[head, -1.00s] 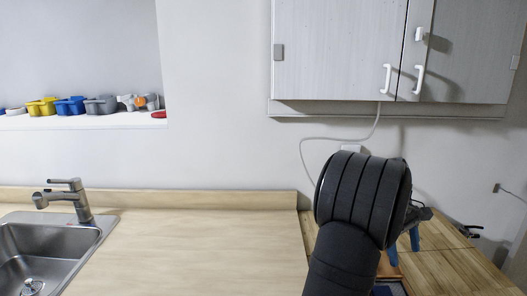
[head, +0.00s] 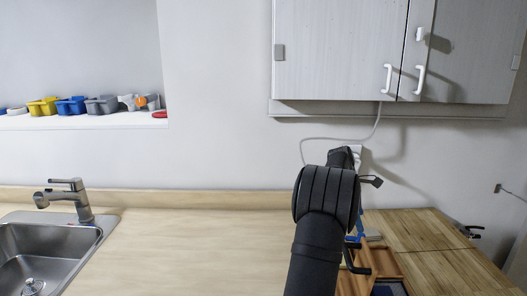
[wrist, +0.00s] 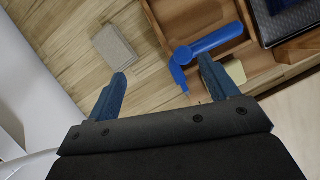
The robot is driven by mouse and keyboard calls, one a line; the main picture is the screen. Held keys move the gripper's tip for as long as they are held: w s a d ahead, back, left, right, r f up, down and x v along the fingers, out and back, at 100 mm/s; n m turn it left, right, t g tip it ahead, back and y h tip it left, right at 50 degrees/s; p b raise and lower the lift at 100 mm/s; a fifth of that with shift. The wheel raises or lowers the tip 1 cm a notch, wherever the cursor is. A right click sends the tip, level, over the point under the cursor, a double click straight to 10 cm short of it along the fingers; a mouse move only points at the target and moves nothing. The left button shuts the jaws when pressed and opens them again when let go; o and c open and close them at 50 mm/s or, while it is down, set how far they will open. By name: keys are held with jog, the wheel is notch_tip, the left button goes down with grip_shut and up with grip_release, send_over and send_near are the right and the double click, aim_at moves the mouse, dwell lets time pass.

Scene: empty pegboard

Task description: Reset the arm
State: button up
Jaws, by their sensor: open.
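My gripper (wrist: 163,88) shows in the wrist view with its two blue fingers spread wide apart and nothing between them. It is over the wooden worktop (wrist: 75,50), next to a wooden tray (wrist: 165,12). In the head view my dark arm rises at the right of centre and hides most of the gripper. No pegboard can be made out.
A blue bent piece (wrist: 210,42) and a small pale yellow block (wrist: 236,72) lie near the right finger. A grey square plate (wrist: 115,46) lies on the worktop. A sink (head: 40,250) is at left, and a cabinet (head: 340,50) hangs above.

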jog(key=shift+w+a+f+n+t, duration=0.3)
jog(key=shift+w+a+f+n, duration=0.6)
jog(key=shift+w, duration=0.6)
jog(key=shift+w+a+f+n+t, duration=0.3)
jog(key=shift+w+a+f+n, duration=0.25)
jog(key=shift+w+a+f, duration=0.65)
jog(key=shift+w+a+f+n+t, duration=0.3)
jog(key=shift+w+a+f+n, duration=0.65)
jog(key=shift+w, duration=0.85)
jog(key=shift+a+r, duration=0.15)
jog(key=shift+r, duration=0.05)
